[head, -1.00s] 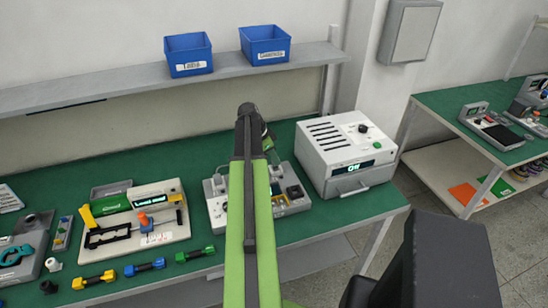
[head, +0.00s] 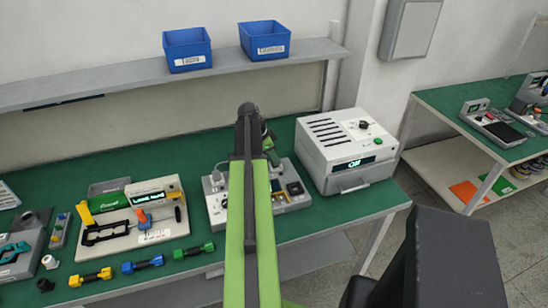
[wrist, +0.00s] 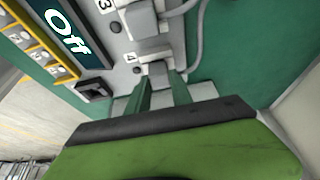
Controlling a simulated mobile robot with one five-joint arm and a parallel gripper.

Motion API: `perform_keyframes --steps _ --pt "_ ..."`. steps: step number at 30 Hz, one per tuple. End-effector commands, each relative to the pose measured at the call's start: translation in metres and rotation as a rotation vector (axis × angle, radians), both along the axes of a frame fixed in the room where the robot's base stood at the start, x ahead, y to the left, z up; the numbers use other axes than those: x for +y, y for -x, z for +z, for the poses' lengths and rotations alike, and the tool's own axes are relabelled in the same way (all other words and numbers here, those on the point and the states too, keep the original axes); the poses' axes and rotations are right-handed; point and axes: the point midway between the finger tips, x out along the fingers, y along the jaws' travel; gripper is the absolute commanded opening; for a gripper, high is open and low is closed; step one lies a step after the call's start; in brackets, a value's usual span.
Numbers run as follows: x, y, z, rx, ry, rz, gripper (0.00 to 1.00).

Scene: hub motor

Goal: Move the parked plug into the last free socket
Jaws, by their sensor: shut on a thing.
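The grey socket unit (head: 216,206) stands on the green bench, partly behind my arm in the head view. In the wrist view its panel (wrist: 118,68) shows a display (wrist: 68,35) reading "Off" and sockets marked 3 and 4. My gripper (wrist: 160,82) is shut on a pale grey plug (wrist: 158,70) beside the number 4; I cannot tell whether it is seated. Another grey plug (wrist: 140,20) with a cable sits by number 3. A black square recess (wrist: 93,88) lies left of my fingers. In the head view the fingertips are hidden.
A white box (head: 345,150) with an "Off" display stands to the right of the unit. A tool board (head: 135,215) and several coloured handles lie to the left. Blue bins (head: 187,50) sit on the shelf above. A grey cable (wrist: 195,45) runs close beside the plugs.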

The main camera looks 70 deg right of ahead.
Motion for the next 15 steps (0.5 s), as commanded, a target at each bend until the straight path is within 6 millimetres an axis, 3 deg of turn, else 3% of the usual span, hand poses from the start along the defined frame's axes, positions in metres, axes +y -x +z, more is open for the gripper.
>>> perform_keyframes --steps 9,10,15 --pt "0.0000 0.0000 -0.0017 0.000 0.000 0.000 0.00" --pt "0.0000 0.0000 -0.0017 0.000 0.000 0.000 0.28" --pt "0.0001 -0.0001 -0.0017 0.000 0.000 0.000 0.50"
